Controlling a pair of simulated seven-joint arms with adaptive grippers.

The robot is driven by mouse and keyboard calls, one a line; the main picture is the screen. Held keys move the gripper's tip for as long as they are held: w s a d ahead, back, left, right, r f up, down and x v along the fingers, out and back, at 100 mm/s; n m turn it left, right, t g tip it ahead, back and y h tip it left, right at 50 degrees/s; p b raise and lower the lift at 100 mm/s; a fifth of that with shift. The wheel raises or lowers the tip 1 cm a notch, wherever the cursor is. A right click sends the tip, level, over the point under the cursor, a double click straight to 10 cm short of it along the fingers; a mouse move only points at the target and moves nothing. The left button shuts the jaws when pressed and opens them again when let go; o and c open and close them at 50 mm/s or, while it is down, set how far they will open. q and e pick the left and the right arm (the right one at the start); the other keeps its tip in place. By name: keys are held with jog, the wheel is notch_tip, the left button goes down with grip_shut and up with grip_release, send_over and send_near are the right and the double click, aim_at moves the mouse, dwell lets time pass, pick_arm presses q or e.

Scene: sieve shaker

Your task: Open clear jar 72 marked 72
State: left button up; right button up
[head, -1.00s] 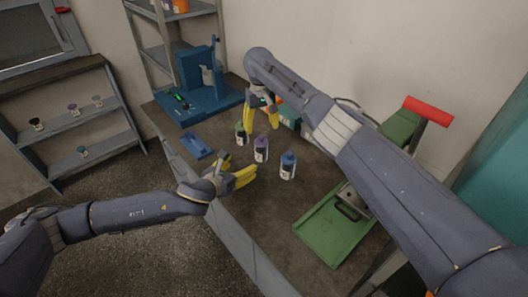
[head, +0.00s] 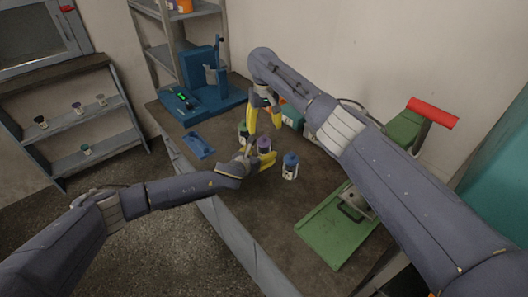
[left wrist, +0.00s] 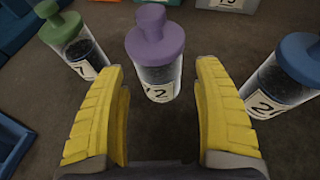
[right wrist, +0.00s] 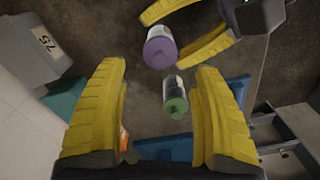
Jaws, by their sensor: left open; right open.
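A clear jar with a purple lid (head: 264,145) stands upright on the dark table. Its label shows partly in the left wrist view (left wrist: 155,70) and seems to end in 2; the first digit is unclear. A green-lidded jar (left wrist: 78,48) stands left of it and a blue-lidded jar (left wrist: 285,75) stands right. My left gripper (head: 268,160) is open, with the purple-lidded jar ahead between its fingers' directions. My right gripper (head: 264,118) is open and points down above the purple-lidded and green-lidded jars. The right wrist view shows the purple lid (right wrist: 160,50) ahead of its fingertips.
A small blue tray (head: 198,145) lies to the left. A blue device (head: 205,95) stands at the back left. A green machine with a red handle (head: 432,112) stands right. A grey container marked 75 (right wrist: 35,50) stands behind the jars.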

pick_arm(q)
jog(key=shift+x, duration=1.25)
